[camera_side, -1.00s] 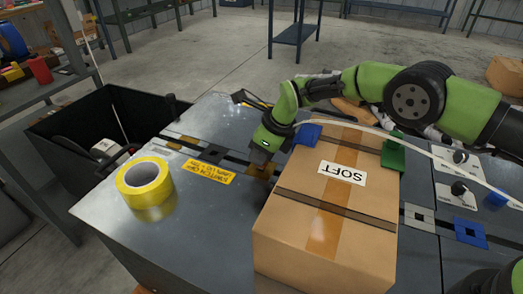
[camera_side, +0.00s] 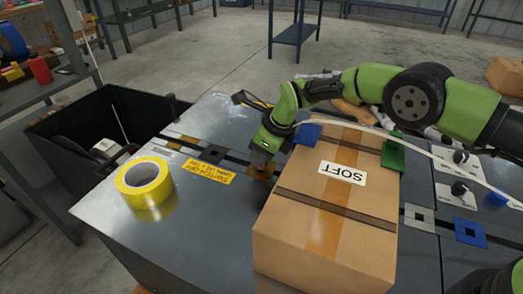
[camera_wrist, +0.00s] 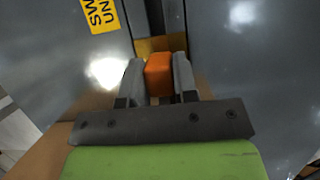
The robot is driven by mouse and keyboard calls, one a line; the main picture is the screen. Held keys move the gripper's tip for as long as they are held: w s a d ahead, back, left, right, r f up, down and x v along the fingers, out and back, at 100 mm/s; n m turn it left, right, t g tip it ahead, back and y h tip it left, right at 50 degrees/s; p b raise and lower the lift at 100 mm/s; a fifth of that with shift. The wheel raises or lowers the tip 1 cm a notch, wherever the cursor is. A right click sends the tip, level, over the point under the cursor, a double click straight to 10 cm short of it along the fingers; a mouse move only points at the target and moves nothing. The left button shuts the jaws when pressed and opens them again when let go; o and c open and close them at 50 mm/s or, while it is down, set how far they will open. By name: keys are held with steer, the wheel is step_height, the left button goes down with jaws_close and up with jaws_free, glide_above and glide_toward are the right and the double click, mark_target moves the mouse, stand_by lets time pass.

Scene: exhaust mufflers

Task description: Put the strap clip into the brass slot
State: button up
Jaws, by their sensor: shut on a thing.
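My gripper (camera_wrist: 159,80) is shut on the orange strap clip (camera_wrist: 159,72), which sits between its two grey fingers in the wrist view. The brass slot (camera_wrist: 152,46) is a brass-coloured plate just beyond the fingertips and clip. In the side view my gripper (camera_side: 261,162) points down at the brass plate, beside the far left corner of the cardboard box. The clip is not clear there, and I cannot tell whether it touches or enters the slot.
The large cardboard box (camera_side: 330,215) marked SOFT stands close to my gripper. A yellow tape roll (camera_side: 143,182) sits on the metal bench at left. Black (camera_side: 213,153), grey (camera_side: 418,217) and blue (camera_side: 470,233) plates lie along the dark strip. An open dark bin (camera_side: 75,125) stands beyond the bench.

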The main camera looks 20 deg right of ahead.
steer(key=shift+f, duration=0.35)
steer(key=o, duration=1)
steer(key=shift+c, duration=0.2)
step_height(320, 180, up, 10)
